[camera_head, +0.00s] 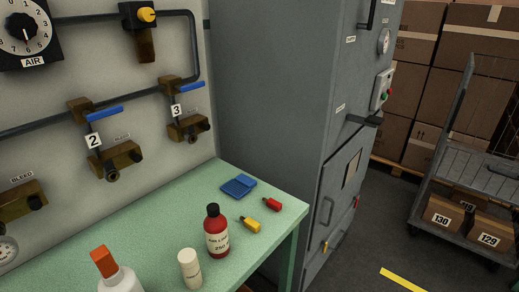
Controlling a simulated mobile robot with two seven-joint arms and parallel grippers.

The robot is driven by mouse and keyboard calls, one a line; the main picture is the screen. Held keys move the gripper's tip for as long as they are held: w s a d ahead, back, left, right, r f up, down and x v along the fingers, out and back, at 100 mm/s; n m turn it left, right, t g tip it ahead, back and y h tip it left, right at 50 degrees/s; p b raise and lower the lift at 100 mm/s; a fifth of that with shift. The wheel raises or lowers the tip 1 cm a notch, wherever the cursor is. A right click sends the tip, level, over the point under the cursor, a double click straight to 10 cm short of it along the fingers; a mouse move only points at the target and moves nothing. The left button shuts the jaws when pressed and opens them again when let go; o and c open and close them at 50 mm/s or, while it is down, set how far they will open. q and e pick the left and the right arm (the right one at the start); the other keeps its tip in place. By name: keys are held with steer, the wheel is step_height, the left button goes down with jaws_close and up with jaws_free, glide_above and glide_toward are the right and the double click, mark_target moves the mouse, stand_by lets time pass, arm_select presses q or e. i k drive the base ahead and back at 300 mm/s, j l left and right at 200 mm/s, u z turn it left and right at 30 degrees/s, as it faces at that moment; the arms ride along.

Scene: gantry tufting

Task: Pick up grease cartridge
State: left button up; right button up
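A short cream cylinder with a pale cap (190,269) stands upright near the front of the green bench. It may be the grease cartridge, but its label is too small to read. A red bottle with a black cap (216,232) stands just right of it and a little farther back. A white bottle with an orange cap (117,274) stands to its left, cut off by the bottom edge. Neither of my grippers shows in the head view.
On the green bench top (160,220) lie a folded blue cloth (239,186), a small yellow item (250,225) and a small red item (272,204). Valves and pipes (118,160) line the wall behind. A grey cabinet (265,90) borders the bench; a cart (470,210) stands right.

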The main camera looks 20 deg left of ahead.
mark_target(189, 263)
steer(key=u, duration=1.35)
